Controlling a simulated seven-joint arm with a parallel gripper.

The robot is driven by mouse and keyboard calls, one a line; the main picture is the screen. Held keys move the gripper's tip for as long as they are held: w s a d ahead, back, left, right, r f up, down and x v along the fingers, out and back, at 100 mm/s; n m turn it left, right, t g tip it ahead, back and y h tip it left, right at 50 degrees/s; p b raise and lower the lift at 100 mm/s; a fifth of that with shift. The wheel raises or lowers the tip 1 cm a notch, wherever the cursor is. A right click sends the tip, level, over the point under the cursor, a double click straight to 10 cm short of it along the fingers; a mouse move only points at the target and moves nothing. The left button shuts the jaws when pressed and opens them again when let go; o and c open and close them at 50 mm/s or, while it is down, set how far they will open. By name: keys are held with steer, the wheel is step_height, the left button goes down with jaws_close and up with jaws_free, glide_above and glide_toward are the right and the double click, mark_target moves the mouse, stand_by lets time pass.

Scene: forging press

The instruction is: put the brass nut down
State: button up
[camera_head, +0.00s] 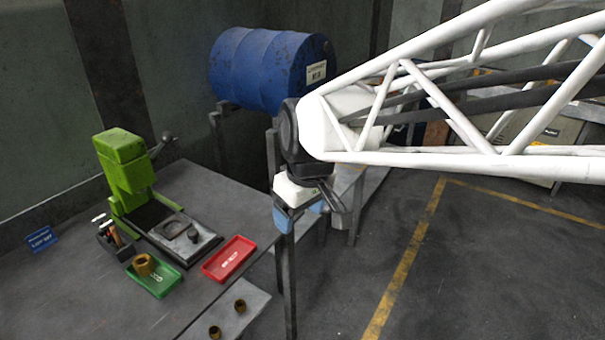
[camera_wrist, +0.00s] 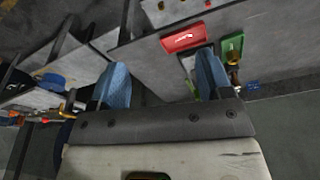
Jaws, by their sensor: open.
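A brass nut (camera_head: 144,264) sits in the green tray (camera_head: 163,284) on the workbench. Two smaller brass-coloured pieces, one at the back (camera_head: 240,306) and one nearer the front edge (camera_head: 214,331), stand on a lower grey plate. My gripper (camera_head: 302,212) hangs beyond the bench's right edge, well apart from the nut and the trays. Its blue fingers are spread with nothing between them, as the wrist view also shows (camera_wrist: 162,66). In the wrist view the green tray (camera_wrist: 232,44) lies past the right finger, which partly covers that side of the bench.
A red tray (camera_head: 229,258) lies beside a green press (camera_head: 125,170) with a grey base plate. A dark tool holder (camera_head: 113,240) stands left of the green tray. A blue drum (camera_head: 265,68) rests on a stand behind my arm. Open floor lies right of the bench.

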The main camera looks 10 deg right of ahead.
steer(key=s+d+f+m+h, duration=0.1)
steer(key=s+d+m, duration=0.5)
steer(key=s, duration=0.6)
steer(key=d, duration=0.2)
steer(key=shift+s+d+f+m+t, duration=0.2)
steer(key=shift+d+f+m+t, duration=0.1)
steer(key=shift+d+t, duration=0.1)
steer(key=shift+c, duration=0.3)
